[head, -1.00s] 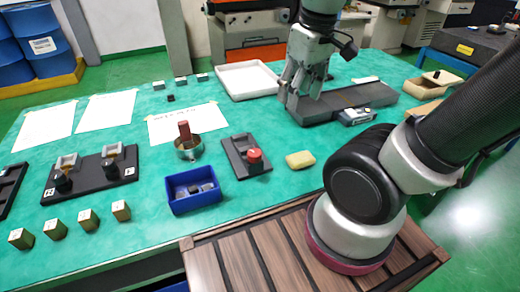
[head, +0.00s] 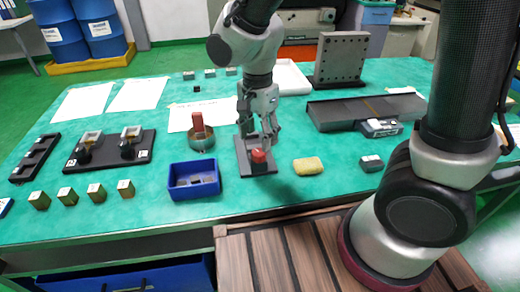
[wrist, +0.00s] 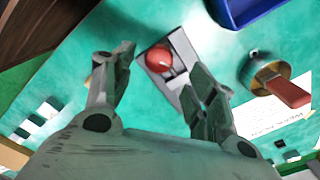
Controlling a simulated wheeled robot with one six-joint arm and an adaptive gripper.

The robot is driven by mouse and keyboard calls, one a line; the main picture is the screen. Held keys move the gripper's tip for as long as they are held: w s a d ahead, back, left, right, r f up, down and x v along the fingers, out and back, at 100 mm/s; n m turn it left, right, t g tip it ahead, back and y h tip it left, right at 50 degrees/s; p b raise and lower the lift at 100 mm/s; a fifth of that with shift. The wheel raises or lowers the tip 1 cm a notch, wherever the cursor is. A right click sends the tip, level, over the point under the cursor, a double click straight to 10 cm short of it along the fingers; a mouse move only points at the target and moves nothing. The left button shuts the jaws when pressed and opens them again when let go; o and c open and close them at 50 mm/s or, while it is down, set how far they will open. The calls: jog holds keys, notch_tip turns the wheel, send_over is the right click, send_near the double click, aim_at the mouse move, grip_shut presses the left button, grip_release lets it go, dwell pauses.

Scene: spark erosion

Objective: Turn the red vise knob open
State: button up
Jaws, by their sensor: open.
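The red knob (head: 258,156) sits at the front end of a dark grey vise plate (head: 243,155) on the green table. In the wrist view the red knob (wrist: 159,57) shows ahead of the fingertips, on its grey plate (wrist: 178,84). My gripper (head: 259,138) is above the plate, just behind the knob in the head view, pointing down. Its fingers are spread and empty in the wrist view (wrist: 158,75), with the knob seen between and beyond them. I cannot tell how far above the knob the fingertips are.
A blue bin (head: 194,182) stands left of the vise, a round pot with a red-brown handle (head: 201,138) behind it. A yellow sponge (head: 308,166) lies to the right. A long dark plate (head: 365,109) and an upright drilled plate (head: 341,58) are further right.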

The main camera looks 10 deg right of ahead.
aim_at(258, 152)
notch_tip(258, 152, down, 6)
jog(key=shift+r, duration=0.15)
jog(key=c, duration=1)
jog(key=shift+c, duration=0.2)
